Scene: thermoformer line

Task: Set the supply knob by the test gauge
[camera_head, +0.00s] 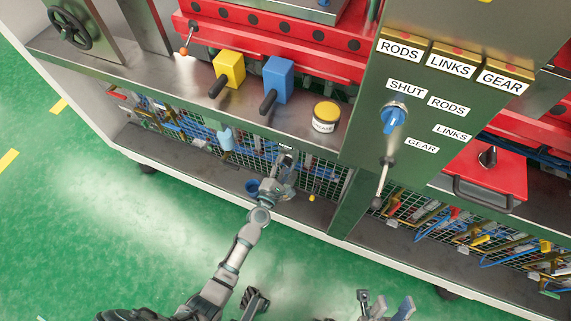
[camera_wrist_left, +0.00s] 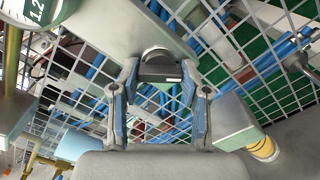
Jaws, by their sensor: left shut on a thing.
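In the left wrist view a round white dial with a green edge, the test gauge (camera_wrist_left: 45,10), shows in part at the top left corner. My left gripper (camera_wrist_left: 160,100) has its two blue-padded fingers on either side of a small dark grey knob (camera_wrist_left: 159,73), which looks like the supply knob. In the head view my left gripper (camera_head: 284,165) reaches in under the bench edge at the wire mesh; the gauge is not clear there. My right gripper (camera_head: 385,304) is at the bottom edge, fingers apart and empty, away from the bench.
A selector panel with a blue knob (camera_head: 394,117) and labels SHUT, RODS, LINKS and GEAR stands to the right. A yellow block (camera_head: 229,68), a blue block (camera_head: 278,78) and a grease tin (camera_head: 325,117) sit on the bench above. Wire mesh (camera_wrist_left: 75,85) surrounds the left gripper.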

